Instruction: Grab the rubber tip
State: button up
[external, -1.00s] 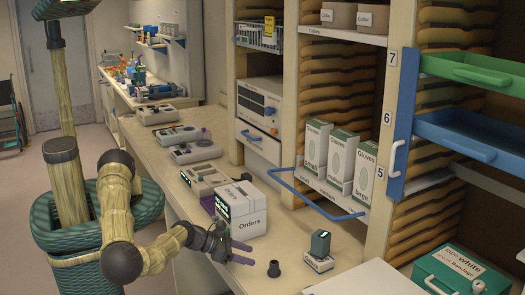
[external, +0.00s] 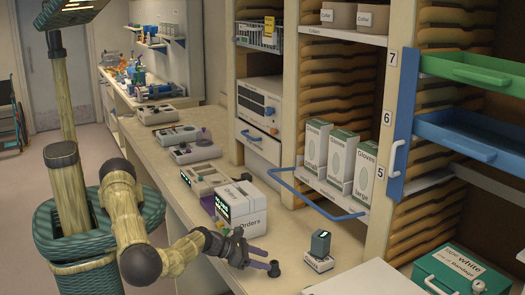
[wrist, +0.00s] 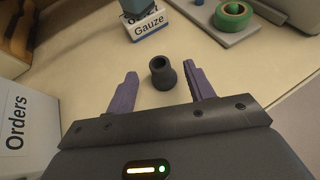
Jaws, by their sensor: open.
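The rubber tip is a small dark grey, flared piece (wrist: 162,74) standing on the counter in the wrist view. In the external view the rubber tip (external: 274,269) shows right at the end of my fingers. My gripper (wrist: 159,88) is open, with its two purple fingers spread on the left and right of the tip. The tip lies between the fingers, around the level of their ends, with a gap on each side. In the external view my gripper (external: 261,258) is low over the counter.
The white Orders box (external: 251,218) stands close beside my gripper. A Gauze box (external: 318,263) with a dark green block on it stands just beyond the tip. A grey board with a green tape roll (wrist: 232,15) lies at the wrist view's upper right.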

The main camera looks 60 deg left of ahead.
aim_at(272, 263)
jog(key=shift+p+x, duration=1.1)
jog(key=shift+x, duration=1.4)
jog(key=shift+a+f, duration=0.1)
jog(key=shift+f, duration=0.05)
jog(key=c, duration=1)
jog(key=shift+c, duration=0.2)
notch_tip(272, 263, up, 10)
jog(key=shift+r+b, duration=0.1)
jog(key=shift+b, duration=0.85)
